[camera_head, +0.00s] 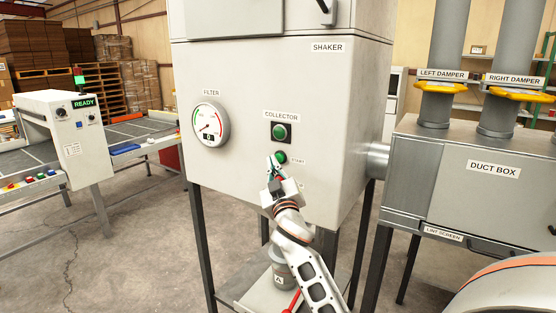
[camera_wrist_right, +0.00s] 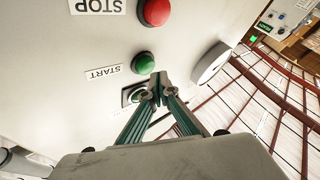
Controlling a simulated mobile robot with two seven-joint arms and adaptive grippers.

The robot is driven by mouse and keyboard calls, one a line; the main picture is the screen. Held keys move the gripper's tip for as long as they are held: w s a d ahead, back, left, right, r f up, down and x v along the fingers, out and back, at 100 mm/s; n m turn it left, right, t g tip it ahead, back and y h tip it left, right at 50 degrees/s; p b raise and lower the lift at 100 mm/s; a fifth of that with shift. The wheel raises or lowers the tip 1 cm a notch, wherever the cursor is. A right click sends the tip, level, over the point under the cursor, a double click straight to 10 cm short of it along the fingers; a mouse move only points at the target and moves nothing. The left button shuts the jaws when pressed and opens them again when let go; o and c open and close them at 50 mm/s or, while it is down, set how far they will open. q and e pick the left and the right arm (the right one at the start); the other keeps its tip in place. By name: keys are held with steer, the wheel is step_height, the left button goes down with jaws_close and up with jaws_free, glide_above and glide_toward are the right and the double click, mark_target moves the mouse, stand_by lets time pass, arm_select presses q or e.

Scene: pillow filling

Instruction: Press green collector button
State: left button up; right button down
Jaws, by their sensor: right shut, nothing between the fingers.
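The shaker cabinet's front carries a COLLECTOR label (camera_head: 281,115). Below it is a round green indicator or button (camera_head: 281,131) on a dark square plate. Beneath that is the green START button (camera_head: 281,157), which also shows in the right wrist view (camera_wrist_right: 145,63), by its START label. A red STOP button (camera_wrist_right: 155,12) shows in the wrist view; in the head view my right gripper hides that area. My right gripper (camera_head: 271,160) is shut and empty, its tips (camera_wrist_right: 158,86) close beside the START button. Contact cannot be told. My left gripper is not in view.
A round FILTER gauge (camera_head: 210,124) sticks out left of the buttons. The duct box (camera_head: 480,185) stands at the right with two yellow-collared dampers. A READY console (camera_head: 65,130) stands at the left. A shelf with a canister (camera_head: 281,268) is under the cabinet.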

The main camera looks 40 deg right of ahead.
steer(key=shift+w+d, duration=0.15)
steer(key=shift+d, duration=0.2)
steer(key=shift+w+d, duration=0.15)
steer(key=shift+d, duration=0.35)
stand_by(1.0)
steer(key=shift+a, duration=0.1)
steer(key=shift+s+a, duration=0.35)
steer(key=shift+a, duration=0.4)
steer(key=a, duration=0.1)
steer(key=s+a, duration=0.1)
steer(key=a, duration=0.1)
steer(key=s+a, duration=0.1)
steer(key=shift+a, duration=0.35)
stand_by(0.7)
